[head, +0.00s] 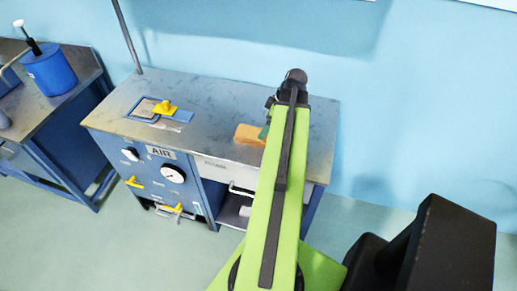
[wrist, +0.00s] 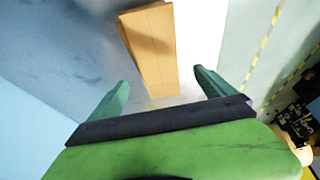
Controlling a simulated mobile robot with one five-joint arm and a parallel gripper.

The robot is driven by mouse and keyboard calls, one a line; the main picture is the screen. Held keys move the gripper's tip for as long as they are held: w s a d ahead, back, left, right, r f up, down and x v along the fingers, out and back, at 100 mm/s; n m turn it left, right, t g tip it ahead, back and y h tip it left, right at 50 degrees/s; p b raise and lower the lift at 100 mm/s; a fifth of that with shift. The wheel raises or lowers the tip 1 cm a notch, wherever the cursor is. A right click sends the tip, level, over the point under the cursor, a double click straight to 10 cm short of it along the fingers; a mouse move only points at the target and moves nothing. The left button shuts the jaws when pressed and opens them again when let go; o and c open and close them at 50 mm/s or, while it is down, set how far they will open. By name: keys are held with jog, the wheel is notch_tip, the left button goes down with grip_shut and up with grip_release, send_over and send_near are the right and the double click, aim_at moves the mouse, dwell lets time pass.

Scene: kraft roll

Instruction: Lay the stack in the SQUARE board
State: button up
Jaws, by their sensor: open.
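The stack looks like a tan, kraft-coloured block (head: 249,134) lying on the grey bench top, near its front edge. In the wrist view the stack (wrist: 150,40) lies ahead of my gripper (wrist: 162,80), its near end roughly between the two green fingertips. My gripper is open, and no contact with the stack shows. In the head view my arm hides most of my gripper, with a bit of green finger beside the stack's right end. A blue-edged board (head: 135,116) with a yellow handle piece is on the bench's left; I cannot tell whether it is the SQUARE board.
The bench front (head: 160,155) has an AIR label, a gauge (head: 172,174) and yellow handles. A blue pot (head: 50,69) stands on another bench at the left. A thin post (head: 127,36) rises at the back. Bench top between board and stack is clear.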

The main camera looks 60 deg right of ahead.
aim_at(247, 134)
jog(key=b+x, duration=0.1)
jog(key=x, duration=0.1)
jog(key=shift+f, duration=0.35)
jog(key=shift+w+f, duration=0.1)
jog(key=b+x, duration=0.5)
jog(key=shift+d+f, duration=0.15)
jog(key=shift+d, duration=0.05)
jog(key=shift+r, duration=0.2)
jog(key=shift+c, duration=0.3)
jog(key=c, duration=1.9)
